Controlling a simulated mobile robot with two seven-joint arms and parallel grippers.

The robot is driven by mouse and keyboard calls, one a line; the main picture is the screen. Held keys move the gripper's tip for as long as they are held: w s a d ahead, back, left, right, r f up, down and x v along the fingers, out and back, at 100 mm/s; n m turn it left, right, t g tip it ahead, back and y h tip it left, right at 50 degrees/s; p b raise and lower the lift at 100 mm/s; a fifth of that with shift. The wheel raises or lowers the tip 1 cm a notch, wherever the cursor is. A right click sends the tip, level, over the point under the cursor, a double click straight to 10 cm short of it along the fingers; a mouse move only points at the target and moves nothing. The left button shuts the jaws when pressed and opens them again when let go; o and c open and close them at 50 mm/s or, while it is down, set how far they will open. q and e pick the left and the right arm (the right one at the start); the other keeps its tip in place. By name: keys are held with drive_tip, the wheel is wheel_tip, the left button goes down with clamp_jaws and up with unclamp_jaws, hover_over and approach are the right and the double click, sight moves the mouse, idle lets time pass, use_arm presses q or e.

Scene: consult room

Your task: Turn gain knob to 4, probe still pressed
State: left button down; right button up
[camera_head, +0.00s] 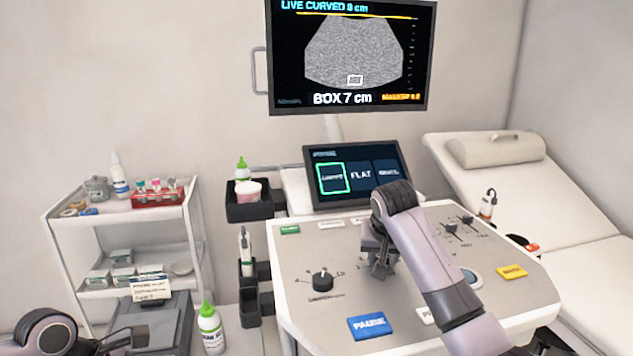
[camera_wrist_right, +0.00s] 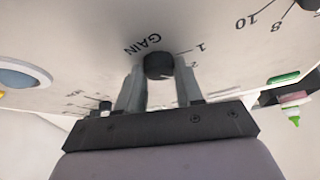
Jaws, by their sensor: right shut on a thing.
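The gain knob (camera_wrist_right: 158,66) is a small black cylinder on the grey console, beside the printed word GAIN. The numbers 1 and 2 show next to it; I cannot make out where its pointer stands. My right gripper (camera_wrist_right: 158,92) is shut on it, one finger on each side. In the head view my right gripper (camera_head: 380,262) reaches down to the console and hides the knob. My left gripper (camera_head: 125,341) is low at the left, beside a grey box (camera_head: 165,318) with a card; its fingers and any probe in it are not clear.
The monitor (camera_head: 350,55) shows a grainy live picture, LIVE CURVED 8 cm and BOX 7 cm. A small touchscreen (camera_head: 358,178) stands behind the console (camera_head: 300,262). Another knob (camera_head: 321,282) and a blue PAUSE key (camera_head: 370,327) are nearby. A cart (camera_head: 130,215) and couch (camera_head: 560,210) flank it.

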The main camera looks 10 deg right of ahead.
drive_tip(key=m+g+h, duration=0.1)
drive_tip(key=m, duration=0.2)
drive_tip(key=shift+d+f+m+h, duration=0.1)
drive_tip(key=shift+m+h, duration=0.3)
drive_tip(key=shift+d+m+g+h, duration=0.15)
drive_tip(key=shift+m+g+h, duration=0.15)
drive_tip(key=shift+m, duration=0.3)
drive_tip(key=o, duration=0.7)
drive_tip(key=shift+s+d, duration=0.15)
drive_tip(key=shift+s, duration=0.05)
drive_tip(key=shift+w+a, duration=0.1)
drive_tip(key=shift+a, duration=0.1)
drive_tip(key=shift+a, duration=0.1)
drive_tip(key=shift+r, duration=1.15)
